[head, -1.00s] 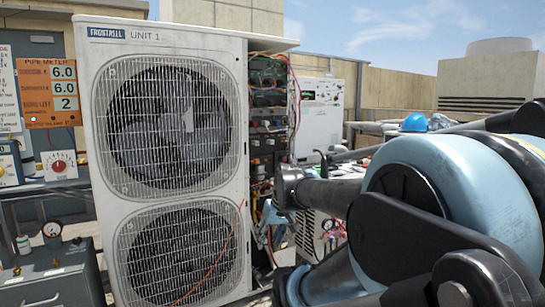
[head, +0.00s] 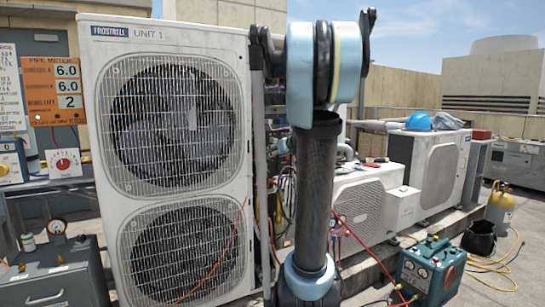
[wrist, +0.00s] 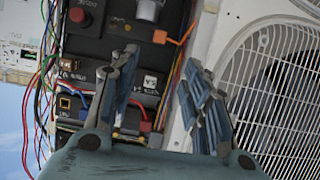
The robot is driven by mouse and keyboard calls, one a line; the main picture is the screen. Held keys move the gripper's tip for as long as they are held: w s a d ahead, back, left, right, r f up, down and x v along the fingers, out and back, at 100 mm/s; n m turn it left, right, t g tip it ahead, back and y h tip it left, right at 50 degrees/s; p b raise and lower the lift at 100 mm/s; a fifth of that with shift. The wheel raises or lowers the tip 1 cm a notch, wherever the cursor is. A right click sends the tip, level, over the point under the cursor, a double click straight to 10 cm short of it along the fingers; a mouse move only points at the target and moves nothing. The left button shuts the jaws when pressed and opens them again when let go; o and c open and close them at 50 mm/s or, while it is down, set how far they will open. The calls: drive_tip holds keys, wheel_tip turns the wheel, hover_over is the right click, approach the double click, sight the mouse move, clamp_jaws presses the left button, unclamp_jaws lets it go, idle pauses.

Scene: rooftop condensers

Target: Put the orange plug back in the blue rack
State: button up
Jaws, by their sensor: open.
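My gripper (wrist: 164,68) is open and empty in the wrist view, its two blue-grey fingers spread in front of a dark control panel (wrist: 105,45). A small orange piece (wrist: 160,37), possibly the orange plug, shows at the panel's right edge beyond the fingertips, with a thin orange strip running up and right from it. I cannot tell whether it is seated in anything. I cannot make out a blue rack in either view. In the head view my arm stands upright beside the condenser, and my gripper is not clearly visible.
The white condenser UNIT 1 (head: 170,25) stands left of my arm; its fan grille (wrist: 290,85) is right of my gripper. Loose wires (wrist: 45,75) hang left of the panel.

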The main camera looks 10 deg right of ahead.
sight(261, 158)
drive_tip(key=x, duration=1.7)
drive_tip(key=shift+w, duration=0.2)
clamp_jaws()
idle(0.4)
